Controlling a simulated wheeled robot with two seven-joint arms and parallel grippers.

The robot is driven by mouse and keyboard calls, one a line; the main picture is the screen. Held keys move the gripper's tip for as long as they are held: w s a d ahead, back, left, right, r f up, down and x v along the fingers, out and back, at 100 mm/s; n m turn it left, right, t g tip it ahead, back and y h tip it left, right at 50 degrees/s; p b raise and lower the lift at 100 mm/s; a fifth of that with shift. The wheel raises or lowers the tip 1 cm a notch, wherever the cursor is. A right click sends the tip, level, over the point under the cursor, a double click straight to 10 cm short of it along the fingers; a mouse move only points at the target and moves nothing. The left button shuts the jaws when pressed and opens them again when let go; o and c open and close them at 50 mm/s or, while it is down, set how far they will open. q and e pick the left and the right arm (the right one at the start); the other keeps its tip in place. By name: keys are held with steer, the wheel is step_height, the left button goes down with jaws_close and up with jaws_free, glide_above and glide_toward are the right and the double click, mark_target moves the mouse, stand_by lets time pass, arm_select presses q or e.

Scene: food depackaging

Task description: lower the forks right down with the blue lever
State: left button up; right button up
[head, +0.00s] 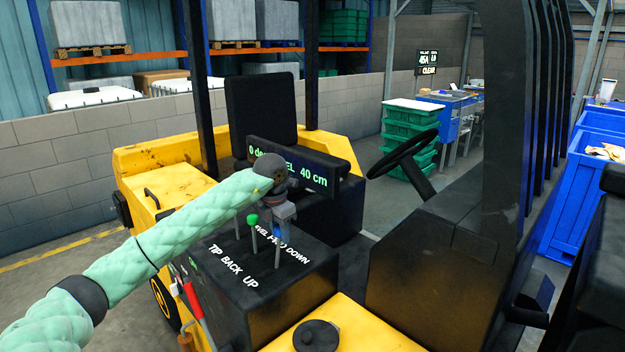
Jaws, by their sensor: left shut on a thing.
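My left arm, in a green padded sleeve, reaches in from the left over the forklift's black lever console (290,262). My left gripper (280,218) is shut on the blue lever (277,232), whose top is mostly hidden by the fingers. A green-knobbed lever (252,220) stands just left of it. The console lettering reads "TIP BACK UP" and, partly covered, "LEVEL FWD DOWN". The display (312,176) behind shows "40 cm", with its middle text hidden by my wrist. The forks cannot be made out. My right gripper is not in view.
The steering wheel (403,154) is right of the console, and the black mast (540,120) rises further right. Green crates (410,128) and blue bins (595,190) stand beyond.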

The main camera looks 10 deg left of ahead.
arm_select(q)
steer(key=shift+w+d+f+b, duration=0.1)
steer(key=shift+w+d+b, duration=0.25)
steer(key=shift+w+d, duration=0.55)
steer(key=shift+w+a, duration=0.1)
steer(key=shift+a, duration=0.05)
stand_by(7.0)
